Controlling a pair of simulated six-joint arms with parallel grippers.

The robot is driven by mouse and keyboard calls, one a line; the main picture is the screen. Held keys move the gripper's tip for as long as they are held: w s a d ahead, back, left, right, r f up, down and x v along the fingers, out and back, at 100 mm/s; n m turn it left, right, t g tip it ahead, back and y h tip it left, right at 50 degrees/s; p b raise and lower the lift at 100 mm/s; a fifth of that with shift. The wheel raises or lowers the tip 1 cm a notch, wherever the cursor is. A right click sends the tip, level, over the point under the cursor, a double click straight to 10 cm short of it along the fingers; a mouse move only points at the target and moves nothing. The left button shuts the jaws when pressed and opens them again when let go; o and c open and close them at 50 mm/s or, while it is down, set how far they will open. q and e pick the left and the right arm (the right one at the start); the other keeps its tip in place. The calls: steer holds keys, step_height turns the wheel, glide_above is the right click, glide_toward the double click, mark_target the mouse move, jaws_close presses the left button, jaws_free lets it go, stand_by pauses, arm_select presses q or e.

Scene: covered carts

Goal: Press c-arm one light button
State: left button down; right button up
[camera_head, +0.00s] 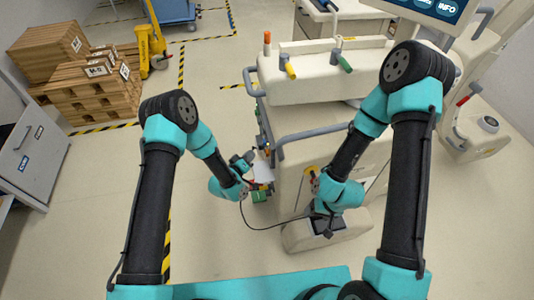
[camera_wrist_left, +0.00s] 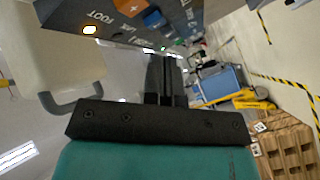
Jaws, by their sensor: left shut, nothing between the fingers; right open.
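A dark control panel (camera_wrist_left: 120,20) shows upside down at the top of the left wrist view. It bears a lit yellow light (camera_wrist_left: 90,30) beside the word FOOT, an orange button (camera_wrist_left: 130,5) and a blue button (camera_wrist_left: 153,18). Other lettering is too blurred to read surely, so I cannot tell which is the c-arm one light button. My left gripper (camera_head: 262,187) is shut and empty, beside the cart's left side; its fingers (camera_wrist_left: 166,75) show close to the panel, contact unclear. My right gripper (camera_head: 326,226) is open, low before the cart; its fingertips are hard to make out.
The beige cart (camera_head: 305,125) with grey handles stands ahead of me. A thin dark cable (camera_head: 270,226) hangs between my wrists. Crates (camera_head: 95,95), a yellow pallet jack (camera_head: 148,45) and a grey cabinet (camera_head: 30,150) stand left. The floor (camera_head: 205,240) between is clear.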

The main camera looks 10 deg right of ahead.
arm_select(q)
steer(key=a, duration=0.3)
steer(key=shift+s, duration=0.15)
stand_by(0.5)
steer(key=s+a+f+g+y, duration=0.4)
steer(key=s+a+g+y, duration=0.25)
steer(key=s+a, duration=0.65)
steer(key=s+a+r+g, duration=0.1)
steer(key=s+a+g, duration=0.2)
steer(key=s, duration=0.4)
steer(key=s+a+r+g, duration=0.1)
steer(key=s+a+g, duration=0.2)
steer(key=s, duration=0.4)
steer(key=shift+a+r, duration=0.2)
